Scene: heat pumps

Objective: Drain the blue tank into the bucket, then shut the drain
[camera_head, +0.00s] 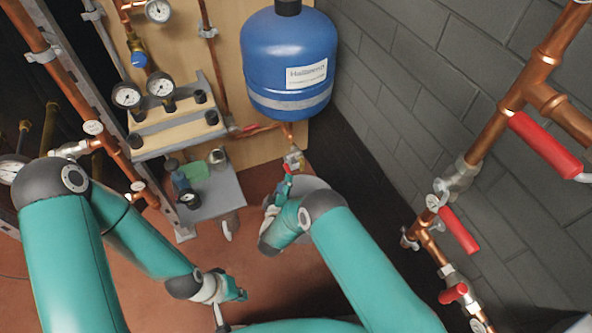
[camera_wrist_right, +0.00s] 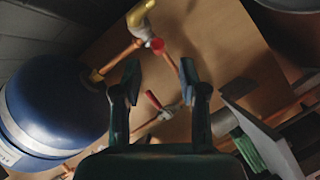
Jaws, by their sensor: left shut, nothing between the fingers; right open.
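The blue tank (camera_head: 288,60) hangs on the wooden board in the head view and fills the left of the right wrist view (camera_wrist_right: 50,110). A copper pipe leaves its bottom to a brass drain valve (camera_head: 293,158). In the right wrist view the drain fitting (camera_wrist_right: 145,20) carries a small red part (camera_wrist_right: 157,44) beyond my fingertips. My right gripper (camera_head: 285,180) is open and empty, just below the drain. My left gripper (camera_head: 238,295) is shut and empty, low over the floor.
A grey shelf (camera_head: 222,195) with a green item (camera_head: 194,171) and small tools stands left of the drain. Gauges (camera_head: 127,96) and pipework line the board. Copper pipes with red handles (camera_head: 545,145) run along the brick wall at right. Red-brown floor (camera_head: 285,285) shows between my arms.

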